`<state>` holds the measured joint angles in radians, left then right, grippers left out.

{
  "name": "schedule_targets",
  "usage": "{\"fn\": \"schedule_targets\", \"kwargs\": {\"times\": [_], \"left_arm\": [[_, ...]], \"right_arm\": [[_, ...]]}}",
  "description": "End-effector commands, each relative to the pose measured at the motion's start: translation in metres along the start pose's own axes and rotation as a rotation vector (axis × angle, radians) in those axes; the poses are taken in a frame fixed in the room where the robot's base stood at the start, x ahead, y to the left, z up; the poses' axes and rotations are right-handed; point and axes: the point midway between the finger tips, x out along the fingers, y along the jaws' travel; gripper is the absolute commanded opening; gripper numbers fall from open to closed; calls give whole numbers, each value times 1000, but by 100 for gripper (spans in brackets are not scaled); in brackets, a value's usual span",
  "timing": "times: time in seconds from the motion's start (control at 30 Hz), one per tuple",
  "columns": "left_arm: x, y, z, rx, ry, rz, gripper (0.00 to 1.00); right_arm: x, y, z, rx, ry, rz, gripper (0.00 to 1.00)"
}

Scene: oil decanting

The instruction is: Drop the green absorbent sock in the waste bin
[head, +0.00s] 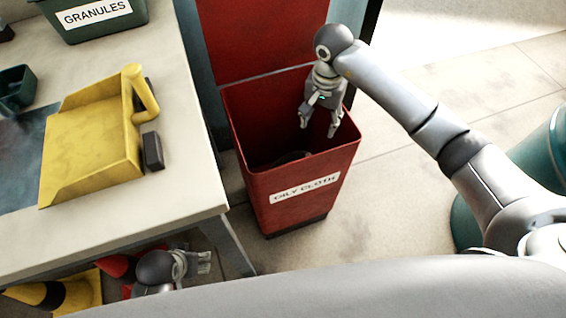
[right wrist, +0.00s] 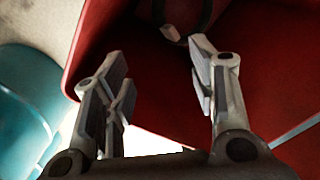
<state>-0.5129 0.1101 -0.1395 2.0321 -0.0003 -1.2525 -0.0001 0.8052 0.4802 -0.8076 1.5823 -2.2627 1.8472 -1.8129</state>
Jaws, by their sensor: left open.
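The waste bin (head: 292,210) is a tall red open-topped bin labelled OILY CLOTH, right of the table; its red wall fills much of the right wrist view (right wrist: 155,85). My right gripper (head: 320,133) hangs fingers-down in the bin's mouth; its fingers are apart and empty, also in the right wrist view (right wrist: 160,85). A dark curved thing (head: 294,157) lies low in the bin, and shows as a dark loop in the right wrist view (right wrist: 208,18). It may be the green absorbent sock, but its colour is unclear. My left gripper (head: 204,262) is open and empty below the table edge.
The table (head: 188,185) on the left holds a yellow dustpan (head: 90,150), a dark block (head: 153,152) and a green GRANULES box (head: 95,20). A yellow-and-black object (head: 50,295) is low at left. A red panel (head: 262,40) stands behind the bin.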

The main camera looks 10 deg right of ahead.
Motion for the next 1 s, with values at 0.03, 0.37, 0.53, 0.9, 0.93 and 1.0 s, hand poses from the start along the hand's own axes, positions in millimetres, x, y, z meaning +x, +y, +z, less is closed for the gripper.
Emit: {"fn": "schedule_targets", "kwargs": {"times": [0.03, 0.37, 0.53, 0.9, 0.93, 1.0], "left_arm": [[0, 0, 0, 0, 0, 0, 56], [1, 0, 0, 0, 0, -1, 56], [1, 0, 0, 0, 0, 0, 56], [1, 0, 0, 0, 0, 0, 56], [1, 0, 0, 0, 0, 0, 56], [1, 0, 0, 0, 0, 0, 56]], "right_arm": [[0, 0, 0, 0, 0, 0, 52], [-12, 0, -1, -1, 2, -1, 52], [-46, -1, -2, -1, 5, -3, 52], [-111, 0, -1, 0, 2, 0, 52], [-113, 0, -1, 0, 2, 0, 52], [-117, 0, -1, 0, 2, 1, 52]]}}
